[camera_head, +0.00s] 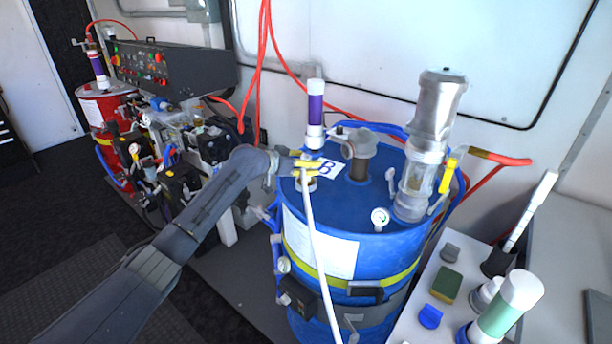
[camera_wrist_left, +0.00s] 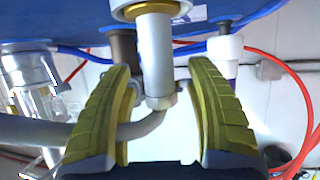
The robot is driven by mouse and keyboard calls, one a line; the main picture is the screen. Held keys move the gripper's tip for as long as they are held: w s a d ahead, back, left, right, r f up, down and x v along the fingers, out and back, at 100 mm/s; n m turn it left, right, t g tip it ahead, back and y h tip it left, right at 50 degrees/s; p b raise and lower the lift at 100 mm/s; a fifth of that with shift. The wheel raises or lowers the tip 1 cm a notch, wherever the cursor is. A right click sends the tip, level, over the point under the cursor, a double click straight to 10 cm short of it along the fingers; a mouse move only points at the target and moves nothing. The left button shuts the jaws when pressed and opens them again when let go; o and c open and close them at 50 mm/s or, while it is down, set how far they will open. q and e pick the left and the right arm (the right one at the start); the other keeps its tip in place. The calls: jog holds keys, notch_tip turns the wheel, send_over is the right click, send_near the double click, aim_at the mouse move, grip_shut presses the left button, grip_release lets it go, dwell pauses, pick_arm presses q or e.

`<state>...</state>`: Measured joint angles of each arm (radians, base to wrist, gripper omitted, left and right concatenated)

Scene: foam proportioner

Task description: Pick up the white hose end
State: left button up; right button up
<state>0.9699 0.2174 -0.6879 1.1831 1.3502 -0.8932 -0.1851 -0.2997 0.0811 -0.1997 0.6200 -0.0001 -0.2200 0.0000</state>
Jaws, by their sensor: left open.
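The white hose end (camera_wrist_left: 156,60) is a pale straight tube with a nut, and the hose bends away from it to the left in the left wrist view. Its tip meets a brass-ringed white fitting on the blue drum (camera_head: 350,222). In the head view the white hose (camera_head: 315,240) hangs down the drum's front from the top edge. My left gripper (camera_head: 309,169) is at the drum's top, beside the hose end. In the left wrist view its yellow fingers (camera_wrist_left: 162,80) are open, one on each side of the hose end, with gaps showing. My right gripper is out of view.
Red hoses (camera_head: 266,60) hang behind. A side table (camera_head: 425,290) holds several small items.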

pick_arm(q)
jog(key=shift+r, duration=0.1)
grip_shut()
dwell(0.4)
